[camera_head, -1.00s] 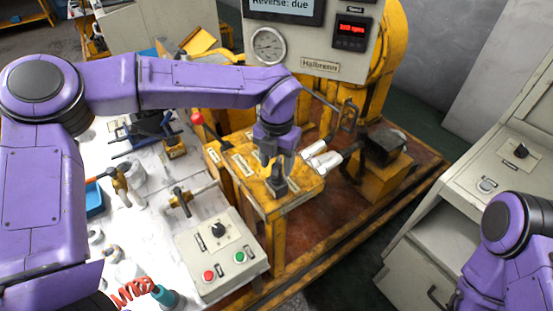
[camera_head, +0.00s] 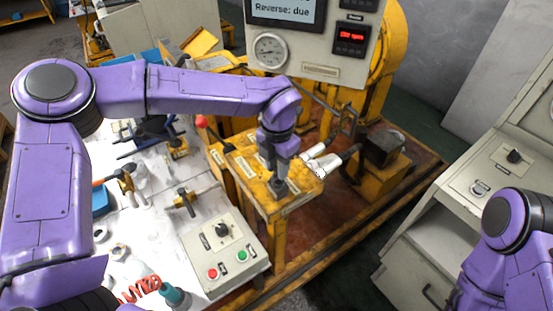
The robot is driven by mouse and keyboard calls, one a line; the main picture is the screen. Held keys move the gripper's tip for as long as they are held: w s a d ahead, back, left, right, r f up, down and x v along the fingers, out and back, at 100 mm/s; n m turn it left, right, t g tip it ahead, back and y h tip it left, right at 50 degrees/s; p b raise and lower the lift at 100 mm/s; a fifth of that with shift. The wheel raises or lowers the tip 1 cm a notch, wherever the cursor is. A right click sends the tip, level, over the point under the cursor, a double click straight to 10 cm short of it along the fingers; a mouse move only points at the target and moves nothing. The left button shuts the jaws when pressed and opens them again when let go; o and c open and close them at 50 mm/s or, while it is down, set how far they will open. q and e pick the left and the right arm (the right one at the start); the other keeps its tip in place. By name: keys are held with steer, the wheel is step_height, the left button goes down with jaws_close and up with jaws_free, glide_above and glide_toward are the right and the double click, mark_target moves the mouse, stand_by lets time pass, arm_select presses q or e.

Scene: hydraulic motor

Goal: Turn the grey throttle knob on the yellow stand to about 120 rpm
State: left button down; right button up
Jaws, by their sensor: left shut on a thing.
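The yellow stand (camera_head: 304,199) is in the middle of the head view, with pale labels on its top. My left gripper (camera_head: 279,181) points down at the front of its top and is shut on the grey throttle knob (camera_head: 280,188). The fingers and wrist hide most of the knob, so its pointer cannot be seen. A red-lit rpm display (camera_head: 351,37) is on the grey panel above; its digits are too small to read surely. My right arm shows at the lower right, but its gripper is out of view.
A grey control box (camera_head: 228,243) with a black selector, a red button and a green button stands left of the stand. A red knob (camera_head: 201,121) is at the stand's back left. White-wrapped parts (camera_head: 328,165) lie to its right. A grey cabinet (camera_head: 440,240) is at right.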

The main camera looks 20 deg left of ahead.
arm_select(q)
steer(key=shift+r+m+p, duration=0.15)
steer(key=shift+m+p, duration=0.9)
steer(key=shift+m, duration=0.05)
steer(key=shift+m+p, duration=0.65)
steer(key=shift+m, duration=0.15)
steer(key=shift+f, duration=0.2)
